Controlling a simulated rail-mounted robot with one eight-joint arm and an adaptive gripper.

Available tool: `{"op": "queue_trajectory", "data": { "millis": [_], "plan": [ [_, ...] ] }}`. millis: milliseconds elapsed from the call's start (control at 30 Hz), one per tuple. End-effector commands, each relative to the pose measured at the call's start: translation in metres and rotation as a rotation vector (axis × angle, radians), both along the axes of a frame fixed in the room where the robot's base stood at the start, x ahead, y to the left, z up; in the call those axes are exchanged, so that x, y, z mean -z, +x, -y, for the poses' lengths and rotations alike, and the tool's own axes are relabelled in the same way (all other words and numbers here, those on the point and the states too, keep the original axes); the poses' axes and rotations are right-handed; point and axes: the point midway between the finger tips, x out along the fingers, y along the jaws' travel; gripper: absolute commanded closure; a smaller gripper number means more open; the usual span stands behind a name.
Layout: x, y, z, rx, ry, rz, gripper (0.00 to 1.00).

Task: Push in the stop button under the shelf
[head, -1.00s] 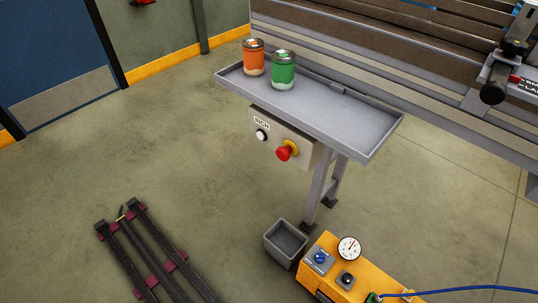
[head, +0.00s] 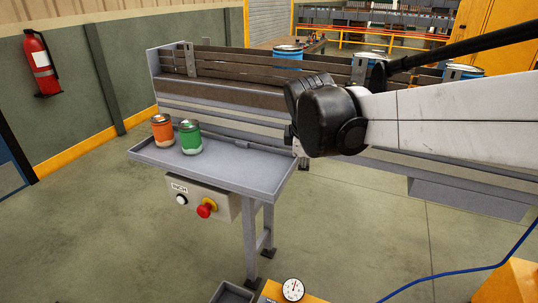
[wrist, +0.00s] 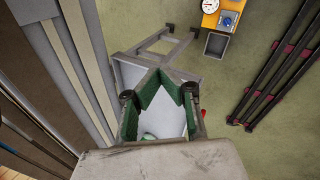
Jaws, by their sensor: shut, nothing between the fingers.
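In the wrist view a small red part of the stop button (wrist: 232,121) shows right of my gripper (wrist: 162,73). My gripper's green-padded fingers meet at the tips with nothing between them, over the shelf and apart from the button. In the head view my arm reaches in from the right; its fingers are hidden there.
An orange can (head: 162,129) and a green can (head: 190,137) stand on the shelf's left end. The conveyor (head: 235,92) runs behind. A grey bin (head: 233,292) and a yellow unit with a gauge (head: 293,289) are below. The floor left of the box is clear.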

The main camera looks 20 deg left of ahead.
Motion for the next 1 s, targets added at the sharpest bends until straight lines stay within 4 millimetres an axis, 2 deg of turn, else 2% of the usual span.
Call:
{"op": "queue_trajectory", "data": {
  "millis": [300, 500, 700, 833, 1000],
  "plan": [
    [0.023, 0.017, -0.099, -0.285, -0.133, -0.007, 1.0],
    [0.056, -0.029, -0.181, -0.603, -0.306, -0.032, 1.0],
    [0.088, -0.081, -0.251, -0.899, -0.47, -0.052, 1.0],
    [0.106, -0.112, -0.284, -1.053, -0.555, -0.06, 1.0],
    [0.119, -0.138, -0.309, -1.173, -0.623, -0.067, 1.0]
  ]
}}
